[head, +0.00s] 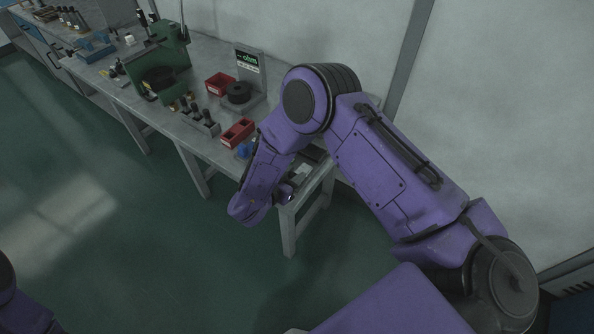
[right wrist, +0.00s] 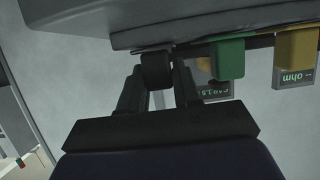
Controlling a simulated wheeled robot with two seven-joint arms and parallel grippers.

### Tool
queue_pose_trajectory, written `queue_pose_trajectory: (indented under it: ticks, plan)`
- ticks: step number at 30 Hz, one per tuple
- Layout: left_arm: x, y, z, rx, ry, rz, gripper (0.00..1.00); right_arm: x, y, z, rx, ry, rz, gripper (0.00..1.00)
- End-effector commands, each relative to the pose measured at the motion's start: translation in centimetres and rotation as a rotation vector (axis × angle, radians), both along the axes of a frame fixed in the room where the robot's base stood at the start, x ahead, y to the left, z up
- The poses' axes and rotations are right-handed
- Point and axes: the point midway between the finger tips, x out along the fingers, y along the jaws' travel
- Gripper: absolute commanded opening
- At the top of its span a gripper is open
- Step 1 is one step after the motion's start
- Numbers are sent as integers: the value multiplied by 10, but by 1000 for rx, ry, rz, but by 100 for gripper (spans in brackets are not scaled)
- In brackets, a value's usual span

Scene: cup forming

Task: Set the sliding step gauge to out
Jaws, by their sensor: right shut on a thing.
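In the right wrist view my right gripper (right wrist: 157,78) has its two dark fingers closed on a small dark block (right wrist: 156,68), which I take to be the slider of the step gauge. The block touches a thin dark bar below a wide grey body (right wrist: 215,22). A green block (right wrist: 227,58) and a yellow block (right wrist: 297,44) sit along the same bar, to the right of the fingers. In the head view my right forearm hides most of the gripper, near the front edge of the workbench (head: 210,150). My left gripper is outside the frames.
On the bench stand two red bins (head: 220,84) (head: 238,132), a sign reading "ohm" (head: 248,62), a dark round part (head: 239,92) and a green machine (head: 160,65). A small blue thing (head: 244,150) lies close to my right arm. The green floor (head: 150,240) in front is clear.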

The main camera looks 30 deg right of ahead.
Motion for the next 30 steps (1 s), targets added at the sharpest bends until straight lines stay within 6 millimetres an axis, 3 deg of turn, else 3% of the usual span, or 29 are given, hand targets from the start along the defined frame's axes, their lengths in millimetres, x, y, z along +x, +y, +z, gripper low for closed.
queue_pose_trajectory:
  ticks: [3, 4, 6, 17, 24, 30]
  plan:
    - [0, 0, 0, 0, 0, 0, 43, -1, 3, -2, 5, 6, 6, 0]
    - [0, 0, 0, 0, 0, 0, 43, -1, 3, -2, 5, 6, 6, 38]
    - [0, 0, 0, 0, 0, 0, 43, -1, 3, -2, 5, 6, 5, 53]
    - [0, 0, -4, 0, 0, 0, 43, -4, 8, 1, 3, 3, 2, 53]
    - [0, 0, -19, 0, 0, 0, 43, -23, 56, 20, 3, 1, 8, 53]
    - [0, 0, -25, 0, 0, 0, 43, -35, 86, 35, 2, 2, 5, 53]
